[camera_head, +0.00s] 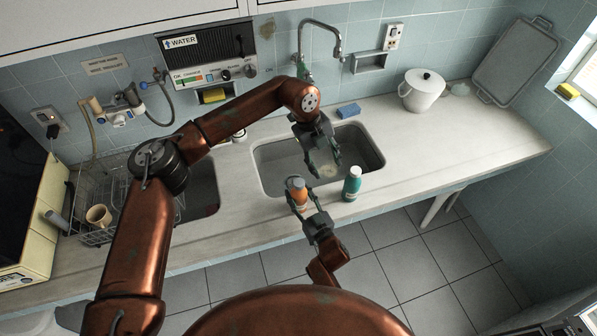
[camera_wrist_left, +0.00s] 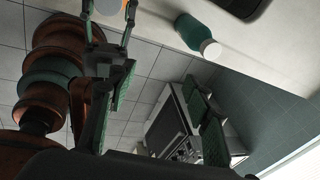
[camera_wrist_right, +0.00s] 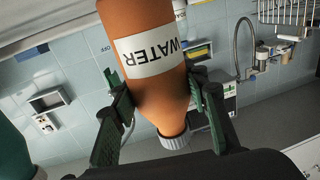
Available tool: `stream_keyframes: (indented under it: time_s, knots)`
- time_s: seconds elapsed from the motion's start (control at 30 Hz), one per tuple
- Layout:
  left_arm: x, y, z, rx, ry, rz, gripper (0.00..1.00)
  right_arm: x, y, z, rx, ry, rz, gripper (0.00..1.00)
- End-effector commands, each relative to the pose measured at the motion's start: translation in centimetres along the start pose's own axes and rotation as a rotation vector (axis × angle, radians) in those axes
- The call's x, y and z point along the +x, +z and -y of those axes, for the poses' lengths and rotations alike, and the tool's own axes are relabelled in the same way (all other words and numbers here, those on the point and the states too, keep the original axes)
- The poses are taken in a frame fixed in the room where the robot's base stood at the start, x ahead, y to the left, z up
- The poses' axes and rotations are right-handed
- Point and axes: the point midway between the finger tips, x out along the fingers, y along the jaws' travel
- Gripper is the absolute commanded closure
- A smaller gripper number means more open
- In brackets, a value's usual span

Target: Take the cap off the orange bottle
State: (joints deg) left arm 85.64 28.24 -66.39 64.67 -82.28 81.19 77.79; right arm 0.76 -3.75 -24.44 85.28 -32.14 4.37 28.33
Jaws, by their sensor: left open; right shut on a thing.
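My right gripper (camera_head: 309,208) is shut on the bottle's body, with a finger on each side. My left gripper (camera_head: 326,168) is open and empty over the sink, up and to the right of the bottle. In the left wrist view, its fingers (camera_wrist_left: 160,105) have nothing between them, and only a sliver of the orange bottle (camera_wrist_left: 108,5) shows.
A teal bottle (camera_head: 352,185) with a white cap stands close by on the right. The sink basin (camera_head: 277,166) lies behind the orange bottle. A blue sponge (camera_head: 348,110) and a white pot (camera_head: 421,95) are farther back. The right part of the counter (camera_head: 470,150) is clear.

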Motion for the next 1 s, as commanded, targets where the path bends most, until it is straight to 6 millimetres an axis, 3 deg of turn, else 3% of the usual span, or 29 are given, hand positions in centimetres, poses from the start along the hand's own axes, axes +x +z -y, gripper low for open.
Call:
stream_keyframes:
  time_s: [0.17, 0.3, 0.43, 0.57, 0.67, 0.77, 0.9, 1.0]
  knots:
    - [-2.4, -4.7, 6.6, 0.201, -0.27, -0.131, 0.54, 0.0, 0.0, 0.0, 0.0, 0.0, 0.001, 1.0]
    - [-5.7, -7.5, 11.5, 0.322, -0.501, -0.189, 0.54, 0.0, 0.0, 0.0, 0.0, 0.0, 0.001, 1.0]
    - [-9.8, -9.2, 15.8, 0.401, -0.725, -0.199, 0.54, 0.0, 0.0, 0.0, 0.0, 0.0, 0.001, 1.0]
    - [-14.7, -9.5, 19.6, 0.438, -0.95, -0.164, 0.54, 0.0, 0.0, 0.0, 0.0, 0.0, 0.001, 1.0]
    - [-18.5, -8.5, 22.1, 0.434, -1.112, -0.098, 0.54, 0.0, 0.0, 0.0, 0.0, 0.0, 0.001, 1.0]
    - [-22.2, -6.2, 24.0, 0.396, -1.251, 0.003, 0.54, 0.0, 0.0, 0.0, 0.0, 0.0, 0.0, 1.0]
    - [-25.8, -1.3, 25.5, 0.293, -1.362, 0.188, 0.54, 0.0, 0.0, 0.0, 0.0, 0.0, 0.0, 1.0]
    - [-26.6, 2.9, 25.5, 0.204, -1.364, 0.328, 0.54, 0.0, 0.0, 0.0, 0.0, 0.0, 0.0, 1.0]
